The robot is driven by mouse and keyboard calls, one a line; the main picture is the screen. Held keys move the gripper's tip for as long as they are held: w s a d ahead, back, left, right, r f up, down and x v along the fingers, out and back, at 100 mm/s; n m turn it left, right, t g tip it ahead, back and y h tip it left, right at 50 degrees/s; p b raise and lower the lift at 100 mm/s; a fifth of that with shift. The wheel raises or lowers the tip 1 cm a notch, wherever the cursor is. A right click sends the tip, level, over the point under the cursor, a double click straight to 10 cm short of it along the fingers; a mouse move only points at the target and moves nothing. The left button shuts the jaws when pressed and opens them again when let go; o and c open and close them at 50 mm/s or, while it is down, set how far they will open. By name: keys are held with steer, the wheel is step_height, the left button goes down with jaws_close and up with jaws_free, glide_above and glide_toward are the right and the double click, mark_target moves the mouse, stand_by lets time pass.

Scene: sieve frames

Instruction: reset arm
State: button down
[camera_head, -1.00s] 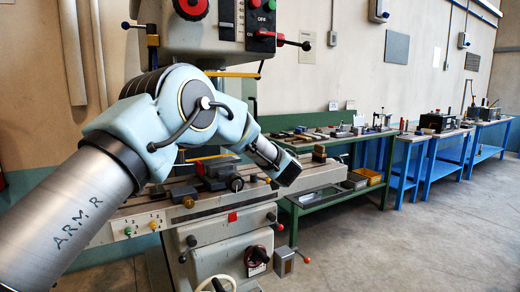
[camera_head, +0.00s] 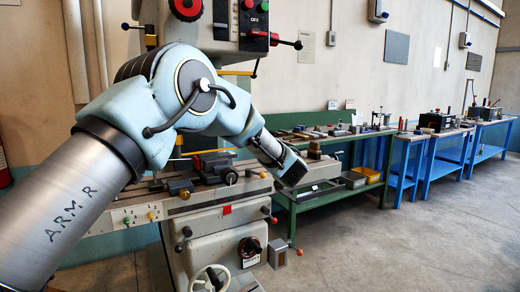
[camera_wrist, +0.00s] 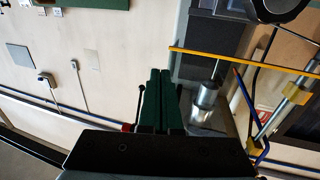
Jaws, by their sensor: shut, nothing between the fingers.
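My arm rises from the lower left of the head view, bends at a pale blue joint and points down to the right. Its dark end (camera_head: 291,170) appears in front of the milling machine's table and the green bench; the fingers are not clear there. In the wrist view the two dark green fingers of my gripper (camera_wrist: 161,73) lie side by side, pressed together, with nothing between them. They point toward the wall and parts of the machine, and no object is held.
A milling machine (camera_head: 223,212) with handles and a handwheel stands close behind my arm. A green bench (camera_head: 330,193) with tools and blue tables (camera_head: 440,154) run along the wall. The grey floor (camera_head: 400,245) at right is clear. A yellow bar (camera_wrist: 240,60) crosses the wrist view.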

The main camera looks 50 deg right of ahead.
steer(key=s+a+b, duration=0.1)
steer(key=s+a, duration=0.1)
steer(key=s, duration=0.4)
steer(key=shift+s+a+b, duration=0.25)
steer(key=shift+s+b, duration=0.1)
steer(key=shift+b, duration=0.05)
